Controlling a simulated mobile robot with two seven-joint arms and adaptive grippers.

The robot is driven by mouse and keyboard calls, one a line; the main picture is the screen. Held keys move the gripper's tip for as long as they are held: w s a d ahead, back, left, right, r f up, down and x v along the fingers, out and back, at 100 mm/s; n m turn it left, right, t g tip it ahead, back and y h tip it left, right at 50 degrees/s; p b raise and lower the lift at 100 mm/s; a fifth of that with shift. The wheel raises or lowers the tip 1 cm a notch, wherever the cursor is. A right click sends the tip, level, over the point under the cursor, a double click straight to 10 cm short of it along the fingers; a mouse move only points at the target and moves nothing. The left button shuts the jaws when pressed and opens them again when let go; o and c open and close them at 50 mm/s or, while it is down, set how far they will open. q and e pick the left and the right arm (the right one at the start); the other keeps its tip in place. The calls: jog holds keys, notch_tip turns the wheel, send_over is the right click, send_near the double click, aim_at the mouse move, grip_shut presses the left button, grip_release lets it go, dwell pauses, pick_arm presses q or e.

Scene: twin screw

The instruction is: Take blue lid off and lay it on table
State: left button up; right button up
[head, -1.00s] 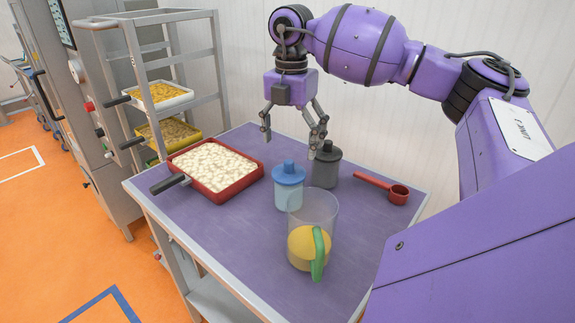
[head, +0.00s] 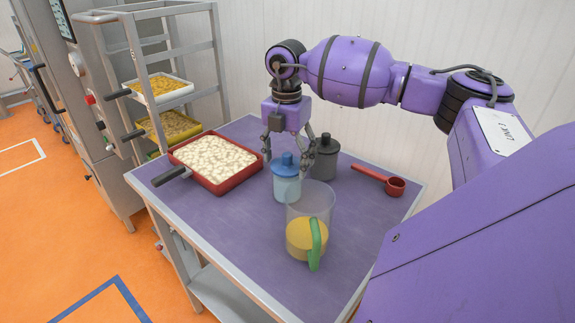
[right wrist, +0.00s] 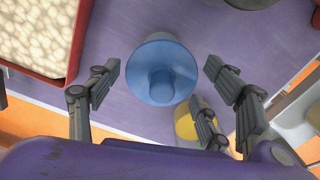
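The blue lid (head: 286,164) sits on a clear jar (head: 287,189) with pale contents, upright on the purple table (head: 240,233). My right gripper (head: 288,150) is open, its fingers spread just above and behind the lid in the head view. In the right wrist view the blue lid (right wrist: 161,72) lies between and a little beyond the open fingertips (right wrist: 162,73), with no finger seen touching it. My left gripper is not in view.
A grey-lidded jar (head: 325,158) stands close behind right of the blue one. A clear pitcher (head: 311,226) with yellow contents and green handle stands in front. A red tray (head: 215,162) is left, a red scoop (head: 380,181) right. The front left tabletop is bare.

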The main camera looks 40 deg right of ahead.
jog(key=c, duration=0.5)
jog(key=shift+r, duration=0.15)
